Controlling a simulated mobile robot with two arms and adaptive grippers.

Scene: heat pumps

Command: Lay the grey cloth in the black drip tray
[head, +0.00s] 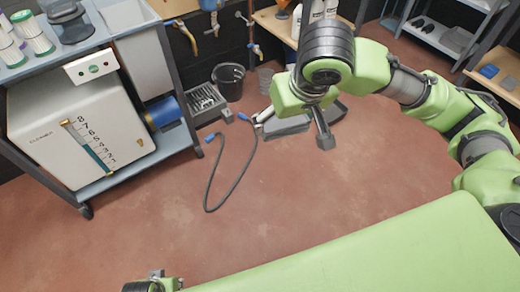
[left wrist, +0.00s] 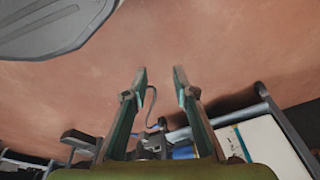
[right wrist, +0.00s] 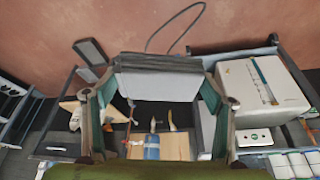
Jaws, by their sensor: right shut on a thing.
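The grey cloth (head: 288,126) hangs between the fingers of my right gripper (head: 294,131), low over the floor. In the right wrist view the cloth (right wrist: 158,84) spans both fingers, with a darker band along its upper edge. The black drip tray (head: 336,112) is partly hidden behind the right gripper and cloth; one end shows to the right. I cannot tell whether cloth and tray touch. My left gripper shows only slightly at the bottom edge of the head view. In the left wrist view it (left wrist: 158,75) is open and empty above the floor.
A dark hose (head: 235,185) lies looped on the floor. A slotted grey grate (head: 205,102) and a black bucket (head: 229,80) stand behind it. A cart with a white unit (head: 85,130) is at left. The red floor in front is clear.

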